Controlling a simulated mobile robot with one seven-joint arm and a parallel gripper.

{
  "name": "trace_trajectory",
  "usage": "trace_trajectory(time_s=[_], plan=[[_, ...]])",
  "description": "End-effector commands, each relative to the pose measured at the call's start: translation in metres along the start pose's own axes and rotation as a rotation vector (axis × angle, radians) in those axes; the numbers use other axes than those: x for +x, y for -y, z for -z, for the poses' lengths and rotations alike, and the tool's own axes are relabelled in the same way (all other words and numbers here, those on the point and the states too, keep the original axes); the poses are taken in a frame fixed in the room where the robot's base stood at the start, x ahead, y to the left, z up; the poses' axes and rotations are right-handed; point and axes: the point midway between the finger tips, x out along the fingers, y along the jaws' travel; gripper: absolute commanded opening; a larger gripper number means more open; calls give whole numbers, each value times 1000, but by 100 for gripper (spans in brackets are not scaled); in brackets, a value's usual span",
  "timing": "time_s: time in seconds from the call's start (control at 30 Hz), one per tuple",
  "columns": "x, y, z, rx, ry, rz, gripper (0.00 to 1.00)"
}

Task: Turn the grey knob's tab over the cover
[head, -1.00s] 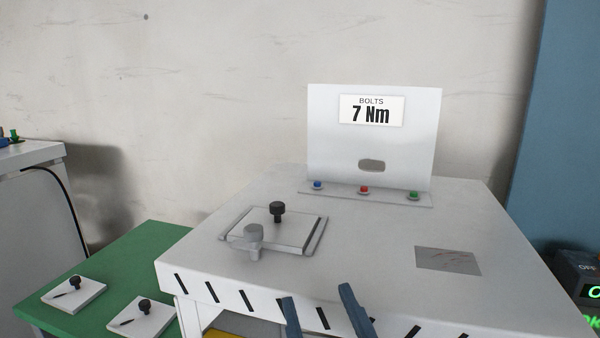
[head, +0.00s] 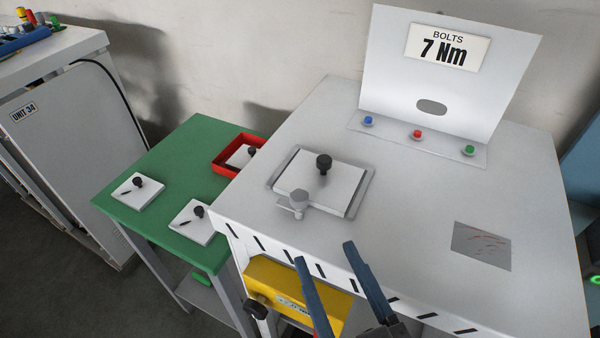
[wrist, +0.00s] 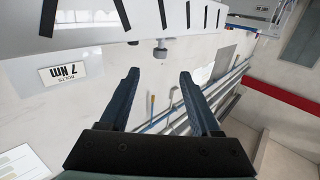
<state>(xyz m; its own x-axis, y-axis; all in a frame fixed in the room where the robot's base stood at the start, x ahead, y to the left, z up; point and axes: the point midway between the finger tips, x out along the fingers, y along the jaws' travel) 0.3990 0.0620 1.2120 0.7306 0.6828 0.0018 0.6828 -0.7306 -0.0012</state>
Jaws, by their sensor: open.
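The grey knob (head: 298,199) stands at the front edge of the white square cover (head: 335,186). Its tab seems to point left along that edge; I cannot tell whether any of it overlaps the cover. The cover lies in a shallow grey frame on the white table top and has a black knob (head: 324,162) on it. My gripper (head: 324,253) is open and empty, in front of the table's striped front edge, apart from the grey knob. Its two blue-grey fingers also show in the wrist view (wrist: 159,73), with nothing between them.
An upright panel (head: 390,75) reading "BOLTS 7 Nm" stands behind blue, red and green buttons. A scratched grey plate (head: 482,246) lies at right. A green table (head: 165,160) at left holds spare covers and a red tray (head: 222,167). A yellow box (head: 270,285) sits below the edge.

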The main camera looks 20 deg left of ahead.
Motion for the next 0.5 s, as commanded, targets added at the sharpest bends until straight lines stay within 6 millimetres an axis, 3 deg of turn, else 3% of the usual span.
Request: trace_trajectory(time_s=[0.5], plan=[[99, 0, 4, -1, 0, 2, 64]])
